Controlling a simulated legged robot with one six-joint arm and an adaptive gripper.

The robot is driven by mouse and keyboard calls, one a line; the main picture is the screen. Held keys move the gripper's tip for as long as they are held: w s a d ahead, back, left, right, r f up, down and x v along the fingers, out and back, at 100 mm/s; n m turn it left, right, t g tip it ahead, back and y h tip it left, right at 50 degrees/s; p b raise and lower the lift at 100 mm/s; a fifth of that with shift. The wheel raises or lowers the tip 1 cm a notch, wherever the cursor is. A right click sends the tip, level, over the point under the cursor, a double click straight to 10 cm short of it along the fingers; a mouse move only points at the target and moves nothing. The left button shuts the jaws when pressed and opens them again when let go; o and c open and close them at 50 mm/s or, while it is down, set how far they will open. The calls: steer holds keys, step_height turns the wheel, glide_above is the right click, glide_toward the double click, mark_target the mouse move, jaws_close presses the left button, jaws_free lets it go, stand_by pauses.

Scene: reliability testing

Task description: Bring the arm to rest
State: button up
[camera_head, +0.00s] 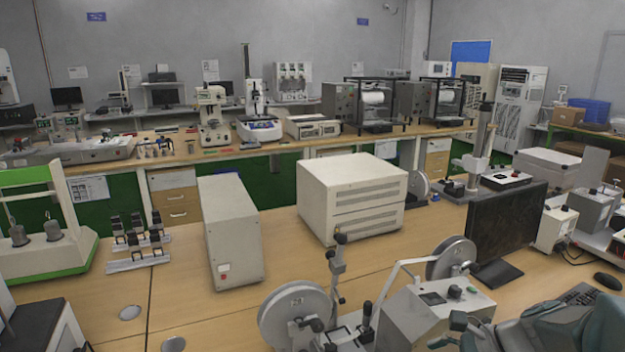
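Neither my arm nor my gripper can be made out in the head camera view. Whether the gripper is open or shut, and how the arm is posed, is not shown.
A wooden bench (180,275) fills the foreground. On it stand a narrow beige box (232,235), a larger vented box (352,195), a wheeled test device (297,312) and a dark monitor (506,222). A grey-green chair-like shape (560,328) is at lower right. Instruments crowd the far bench.

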steer(key=s+a+r+n+t+h, duration=0.1)
steer(key=s+a+r+n+h, duration=0.2)
steer(key=s+n, duration=0.4)
steer(key=s+a+r+n+h, duration=0.3)
steer(key=s+n+h, duration=0.2)
steer(key=n, duration=0.7)
steer(key=shift+s+a+r+t+h, duration=0.2)
steer(key=shift+s+a+t+h, duration=0.2)
steer(key=shift+s, duration=0.6)
steer(key=c, duration=0.3)
steer(key=shift+d, duration=0.15)
